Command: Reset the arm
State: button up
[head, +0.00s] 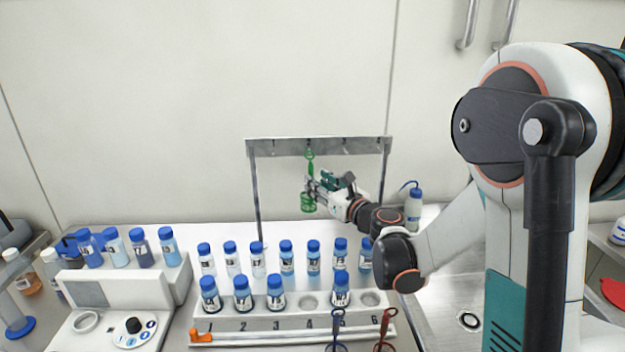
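My gripper (318,186) is in front of the metal hanging frame (277,147), raised above the bottles at the back of the bench. A green tool (310,157) with a ring-shaped lower end hangs from the frame's crossbar, near the mark 2. My gripper's fingertips are at the green tool's shaft, and they overlap it in the picture. The fingers are too small to tell whether they are closed on the tool or apart from it. My arm reaches in from the right side.
A numbered rack (255,322) holds several blue-capped bottles, with holes 4 and 6 empty. More bottles stand behind it. A white device (133,325) is at left, a wash bottle (413,207) right of my gripper. A sink (450,300) lies at right.

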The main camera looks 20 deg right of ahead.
jog(key=s+d+r+m+h, duration=0.35)
jog(key=s+m, duration=0.45)
jog(key=m, duration=0.3)
jog(key=s+d+r+m+h, duration=0.3)
jog(key=s+r+m+h, duration=0.3)
jog(key=m, duration=0.6)
jog(key=s+a+f+m+g+y, duration=0.1)
jog(key=s+a+f+m+g, duration=0.2)
jog(key=s, duration=0.4)
jog(key=s+a+f+m+g+y, duration=0.1)
jog(key=s+a+f+m+g, duration=0.2)
jog(key=s+f+m, duration=0.3)
jog(key=s+a+f+m+g+y, duration=0.1)
jog(key=s+a+f+m+g, duration=0.1)
jog(key=s+f+m+g, duration=0.2)
jog(key=s+f+m, duration=0.1)
jog(key=s+m, duration=0.2)
jog(key=s, duration=0.3)
jog(key=shift+a+m+y, duration=0.35)
jog(key=shift+a+m, duration=0.05)
jog(key=shift+s+d, duration=0.15)
